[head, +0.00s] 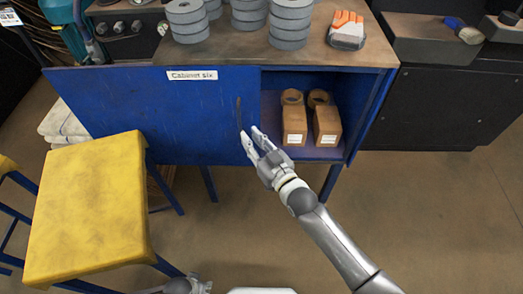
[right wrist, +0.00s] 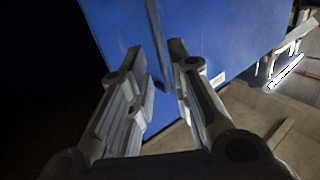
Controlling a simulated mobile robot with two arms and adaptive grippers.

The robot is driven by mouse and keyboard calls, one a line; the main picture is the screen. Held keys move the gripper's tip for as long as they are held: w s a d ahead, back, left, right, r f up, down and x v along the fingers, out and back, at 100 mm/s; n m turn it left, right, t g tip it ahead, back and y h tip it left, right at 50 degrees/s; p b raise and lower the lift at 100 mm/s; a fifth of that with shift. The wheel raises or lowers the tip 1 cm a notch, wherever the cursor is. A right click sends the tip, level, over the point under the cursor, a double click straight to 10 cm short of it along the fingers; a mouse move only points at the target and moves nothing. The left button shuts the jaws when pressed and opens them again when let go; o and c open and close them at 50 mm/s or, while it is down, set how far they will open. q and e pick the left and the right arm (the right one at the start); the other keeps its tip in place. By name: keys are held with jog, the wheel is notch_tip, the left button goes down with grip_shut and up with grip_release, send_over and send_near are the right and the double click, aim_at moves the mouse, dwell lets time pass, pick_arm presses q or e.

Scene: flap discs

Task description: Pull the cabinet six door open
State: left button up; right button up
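The blue door (head: 150,110) labelled "Cabinet six" (head: 192,75) covers the left part of the cabinet front, and the right part stands open. A dark upright handle (head: 238,113) is near the door's right edge. My right gripper (head: 251,141) is at the handle's lower end. In the right wrist view, the handle (right wrist: 156,40) shows between the spread fingers of my right gripper (right wrist: 162,65), with the blue door (right wrist: 220,40) behind. I cannot tell whether a finger touches it. Part of my left gripper (head: 188,287) shows at the bottom edge; its fingers are unclear.
Brown boxes (head: 294,125) and rolls (head: 292,97) sit inside the open part. Stacked grey discs (head: 290,22) and a glove (head: 347,30) are on the cabinet top. A yellow stool (head: 88,210) stands at front left, near the door. The floor (head: 430,210) at right is clear.

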jog(key=v, duration=0.4)
jog(key=shift+s+d, duration=0.25)
jog(key=shift+s, duration=0.1)
